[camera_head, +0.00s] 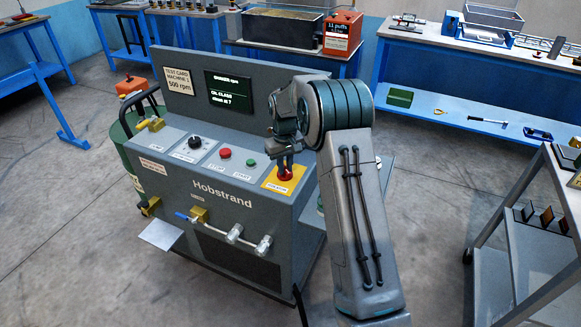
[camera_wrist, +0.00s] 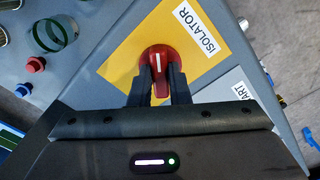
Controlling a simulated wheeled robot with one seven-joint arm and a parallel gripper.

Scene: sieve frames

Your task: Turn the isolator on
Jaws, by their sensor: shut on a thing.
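The isolator is a red rotary knob (camera_wrist: 158,62) on a yellow plate (camera_wrist: 205,62) labelled ISOLATOR in the wrist view. A white line runs along its handle, pointing close to straight up and down in that view. In the head view the red knob (camera_head: 285,175) sits on the yellow plate (camera_head: 272,184) at the right end of the machine's sloping panel. My gripper (camera_wrist: 160,92) has its two dark fingers on either side of the knob's handle, shut on it. In the head view my gripper (camera_head: 285,165) reaches down onto the knob, partly covering it.
The grey Hobstrand machine (camera_head: 215,215) carries a red button (camera_head: 225,153), a green button (camera_head: 251,162) and a black dial (camera_head: 195,143) left of the isolator. A screen (camera_head: 229,92) stands behind. Pipe fittings (camera_head: 235,233) stick out in front. A rack (camera_head: 520,245) stands at right.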

